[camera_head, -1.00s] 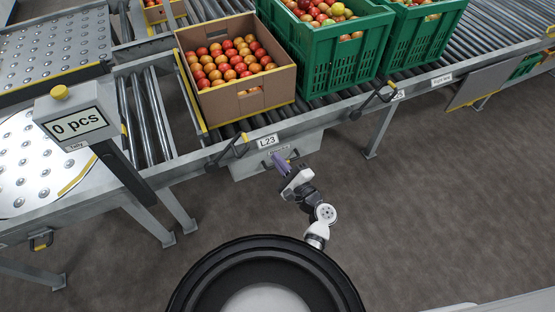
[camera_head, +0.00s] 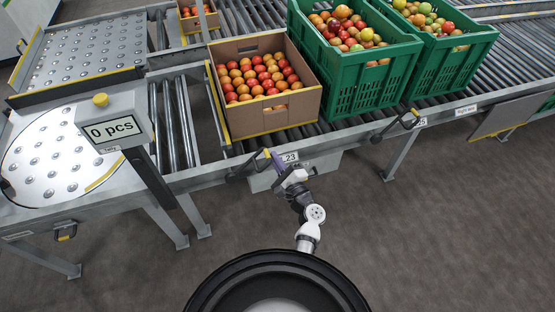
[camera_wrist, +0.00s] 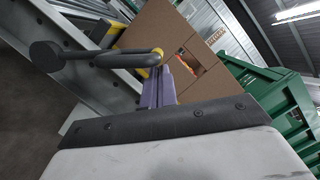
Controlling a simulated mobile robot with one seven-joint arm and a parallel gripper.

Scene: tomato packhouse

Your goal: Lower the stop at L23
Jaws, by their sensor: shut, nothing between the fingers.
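The label L23 (camera_head: 291,157) is on the conveyor's side rail, its letter hidden by my gripper. Just left of it is a black lever (camera_head: 240,172) with a yellow part at its upper end. A yellow-edged bar (camera_head: 216,98), possibly the stop, stands along the left side of the cardboard box. My gripper (camera_head: 274,159) has purple fingers, shut and empty, right beside the lever's yellow end. In the wrist view the fingers (camera_wrist: 158,86) point at the lever's dark handle (camera_wrist: 125,58); I cannot tell whether they touch it.
The cardboard box (camera_head: 258,119) of tomatoes sits on the rollers, with green crates (camera_head: 349,88) to its right. Another black lever (camera_head: 398,126) is farther right on the rail. A display reading 0 pcs (camera_head: 112,130) stands at left. The floor in front is clear.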

